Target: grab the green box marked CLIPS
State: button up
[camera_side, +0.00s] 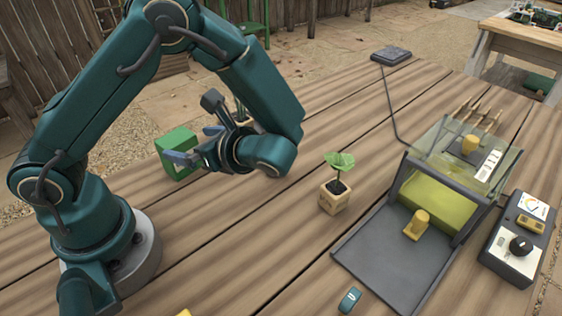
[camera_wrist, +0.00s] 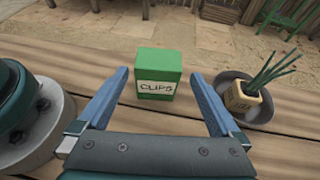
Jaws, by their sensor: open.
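The green box (camera_wrist: 160,72) marked CLIPS stands upright on the wooden table in the wrist view, its white label facing me. It also shows in the side view (camera_side: 176,146), partly hidden behind my gripper. My gripper (camera_wrist: 160,76) is open, with a blue finger on each side of the picture and the box seen between them, a little ahead. In the side view my gripper (camera_side: 190,150) is low, close to the box.
A grey dish with a potted green plant (camera_wrist: 240,103) stands right of the box in the wrist view. A small seedling pot (camera_side: 334,196), a clear-lidded case (camera_side: 398,262) and a control box (camera_side: 518,240) stand to the right in the side view. Bare planks lie between.

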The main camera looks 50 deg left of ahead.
aim_at(181, 141)
jog(key=shift+x, duration=3.45)
jog(key=shift+s, duration=0.15)
jog(key=c, duration=1.2)
